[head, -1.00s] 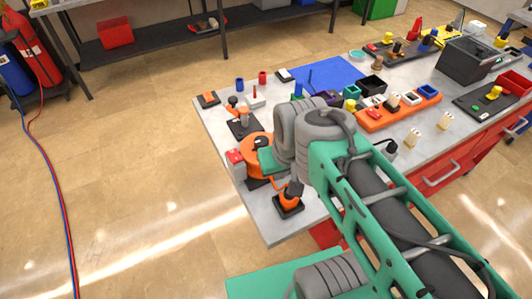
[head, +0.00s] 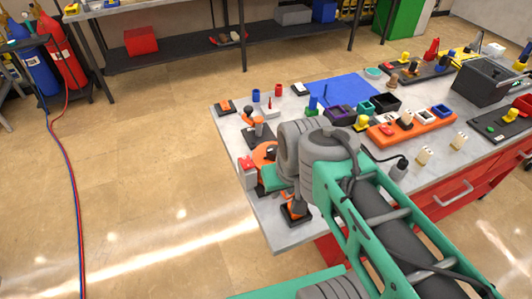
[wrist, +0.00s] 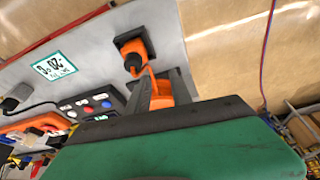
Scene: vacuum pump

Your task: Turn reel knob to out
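The orange round reel (head: 263,153) stands near the table's left edge, mostly behind my arm in the head view. My gripper (head: 274,178) is at the reel's near side, its green body overlapping it in the picture. In the wrist view, orange reel parts (wrist: 161,92) show just beyond the green edge of my gripper, with a dark finger-like piece (wrist: 139,95) beside them. I cannot tell whether it touches the reel. The knob cannot be made out, and the fingertips are too hidden to show whether they are open or shut.
A blue mat (head: 340,90) and an orange tray (head: 411,124) lie farther back. The floor left of the table is free.

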